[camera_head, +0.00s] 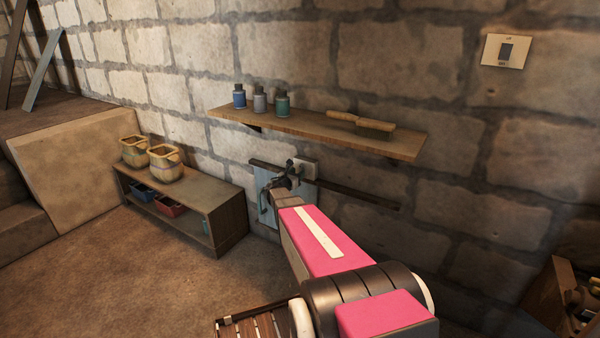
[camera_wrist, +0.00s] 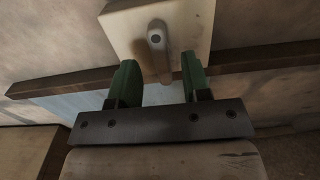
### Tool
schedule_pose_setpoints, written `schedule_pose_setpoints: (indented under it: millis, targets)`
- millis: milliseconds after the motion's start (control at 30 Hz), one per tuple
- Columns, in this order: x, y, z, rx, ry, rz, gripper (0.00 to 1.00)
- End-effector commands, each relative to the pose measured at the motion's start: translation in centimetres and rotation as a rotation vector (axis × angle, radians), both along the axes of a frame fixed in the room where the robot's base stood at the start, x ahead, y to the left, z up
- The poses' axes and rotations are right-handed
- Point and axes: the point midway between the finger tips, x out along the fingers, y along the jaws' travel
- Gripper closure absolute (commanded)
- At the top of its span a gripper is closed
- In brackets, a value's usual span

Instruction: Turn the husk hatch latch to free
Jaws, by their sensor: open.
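The husk hatch (camera_head: 262,178) is a pale blue panel low on the stone wall, under the wooden shelf. Its latch is a grey-brown lever (camera_wrist: 157,50) on a cream square plate (camera_wrist: 188,22), and the lever hangs roughly straight down in the wrist view. The plate (camera_head: 308,166) also shows in the head view. My gripper (camera_wrist: 158,78) is open, with its two green fingers apart on either side of the lever's lower end. I see a gap on each side of the lever. In the head view, my gripper (camera_head: 285,177) covers much of the hatch.
A dark rail (camera_head: 365,198) runs along the wall beside the hatch. Above it, the shelf (camera_head: 310,127) holds several bottles and a brush (camera_head: 362,122). A low bench (camera_head: 228,217) with two pots stands to the left. Open floor (camera_head: 90,280) lies in front.

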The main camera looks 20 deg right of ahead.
Motion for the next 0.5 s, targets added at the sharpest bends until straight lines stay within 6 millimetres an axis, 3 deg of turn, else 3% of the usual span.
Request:
schedule_pose_setpoints:
  millis: [200, 500]
  targets:
    - [1.7, -2.0, -0.1, 0.001, 0.0, 0.0, 0.56]
    - [2.0, -2.5, 0.0, 0.001, 0.0, 0.0, 0.56]
